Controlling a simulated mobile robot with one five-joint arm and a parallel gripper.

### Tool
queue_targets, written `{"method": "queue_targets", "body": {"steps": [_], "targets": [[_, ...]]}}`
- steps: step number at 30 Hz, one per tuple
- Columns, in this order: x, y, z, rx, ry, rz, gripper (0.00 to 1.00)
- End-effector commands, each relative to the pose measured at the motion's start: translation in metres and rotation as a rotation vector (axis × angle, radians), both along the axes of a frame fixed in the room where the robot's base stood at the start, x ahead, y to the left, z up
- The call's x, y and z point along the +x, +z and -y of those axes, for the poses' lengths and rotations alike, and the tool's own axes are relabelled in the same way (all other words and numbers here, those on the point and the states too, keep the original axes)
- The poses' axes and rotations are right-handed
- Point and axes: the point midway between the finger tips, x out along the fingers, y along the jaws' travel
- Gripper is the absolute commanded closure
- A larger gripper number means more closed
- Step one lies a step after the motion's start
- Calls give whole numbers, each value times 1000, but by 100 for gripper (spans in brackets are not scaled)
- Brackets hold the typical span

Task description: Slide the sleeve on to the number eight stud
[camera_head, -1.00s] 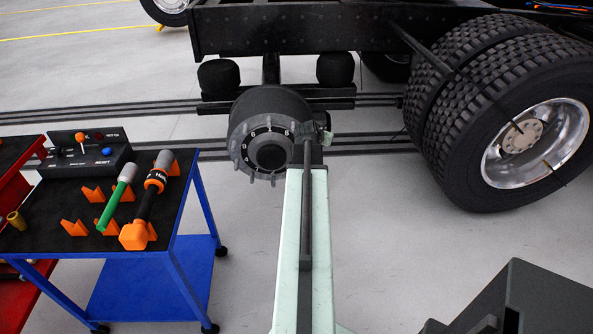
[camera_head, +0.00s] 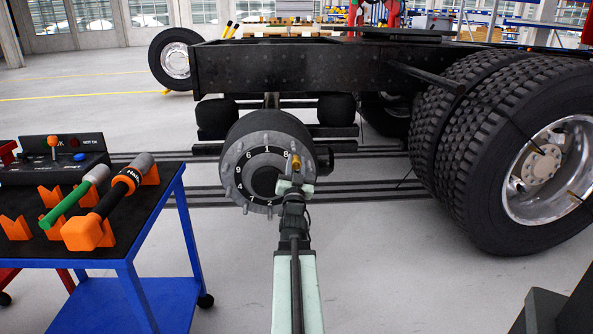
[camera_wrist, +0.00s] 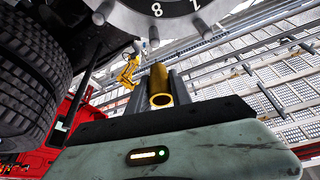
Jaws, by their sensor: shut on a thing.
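The dark wheel hub (camera_head: 240,160) has a numbered dial and a ring of studs. The number eight shows at its upper right, and also at the top of the wrist view (camera_wrist: 157,10). My gripper (camera_head: 296,178) is in front of the hub's right side, shut on a small brass sleeve (camera_head: 296,162). In the wrist view the hollow sleeve (camera_wrist: 160,88) stands between the jaws, its open end facing the camera. Its far end is just below the studs near the eight and appears apart from them. The exact gap cannot be told.
A blue trolley (camera_head: 150,240) at the left carries a green-handled tool (camera_head: 70,205), an orange-and-black tool (camera_head: 105,210) and a control box (camera_head: 50,165). Large dual tyres (camera_head: 490,150) stand to the right. The truck frame (camera_head: 290,68) runs above the hub.

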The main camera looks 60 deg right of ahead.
Motion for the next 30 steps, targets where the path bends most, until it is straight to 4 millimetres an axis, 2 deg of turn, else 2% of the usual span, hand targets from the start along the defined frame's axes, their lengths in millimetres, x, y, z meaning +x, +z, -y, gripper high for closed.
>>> {"method": "queue_targets", "body": {"steps": [8, 24, 30], "targets": [[1, -1, 1, 1, -1, 1, 100], [31, -1, 43, 2, 0, 1, 100], [33, -1, 47, 2, -1, 1, 100]]}}
